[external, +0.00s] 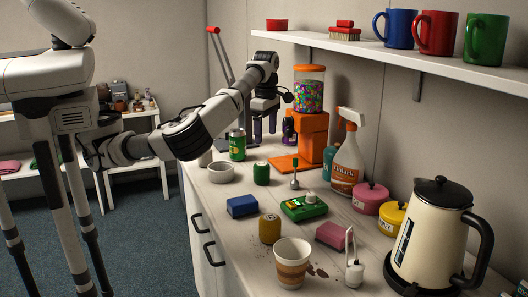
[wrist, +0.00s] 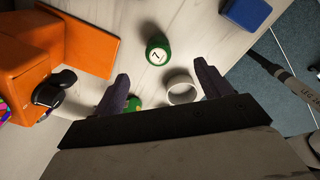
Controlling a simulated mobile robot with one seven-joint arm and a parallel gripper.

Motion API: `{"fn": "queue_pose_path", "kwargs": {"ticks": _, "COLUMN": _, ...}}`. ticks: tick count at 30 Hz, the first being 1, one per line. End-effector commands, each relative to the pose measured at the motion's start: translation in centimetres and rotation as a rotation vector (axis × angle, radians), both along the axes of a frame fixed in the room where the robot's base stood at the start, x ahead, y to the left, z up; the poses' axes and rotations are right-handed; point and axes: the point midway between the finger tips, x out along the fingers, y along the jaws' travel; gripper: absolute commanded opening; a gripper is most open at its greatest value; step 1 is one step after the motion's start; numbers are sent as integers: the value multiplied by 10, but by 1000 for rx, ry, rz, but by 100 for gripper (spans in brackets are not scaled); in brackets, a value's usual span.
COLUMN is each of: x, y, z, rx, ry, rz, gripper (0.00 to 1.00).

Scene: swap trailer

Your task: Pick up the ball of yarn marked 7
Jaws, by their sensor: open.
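A dark green ball of yarn marked 7 (wrist: 158,50) sits on the counter in the wrist view, just beyond my fingertips and roughly between them. It looks like the small green cylinder-shaped item (external: 261,174) on the counter in the external view, where no mark can be read. My gripper (external: 265,125) hangs above the counter behind it, fingers pointing down. In the wrist view my gripper (wrist: 164,80) is open, its two dark fingers spread wide with nothing held between them.
A white bowl (wrist: 181,90) and a green can (external: 237,146) stand close by. The orange candy dispenser (external: 310,130) is to the right of my gripper. A blue sponge (external: 242,206), a yellow yarn-like item (external: 270,229) and a paper cup (external: 292,266) are nearer the front. A shelf (external: 400,55) hangs above.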

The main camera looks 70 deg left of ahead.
Motion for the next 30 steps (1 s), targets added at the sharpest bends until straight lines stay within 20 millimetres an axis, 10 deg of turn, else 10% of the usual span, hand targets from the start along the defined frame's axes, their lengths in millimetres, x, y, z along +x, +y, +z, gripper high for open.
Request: {"fn": "queue_pose_path", "kwargs": {"ticks": 30, "x": -6, "y": 21, "z": -125, "rx": -5, "ry": 3, "rz": 11, "gripper": 76}}
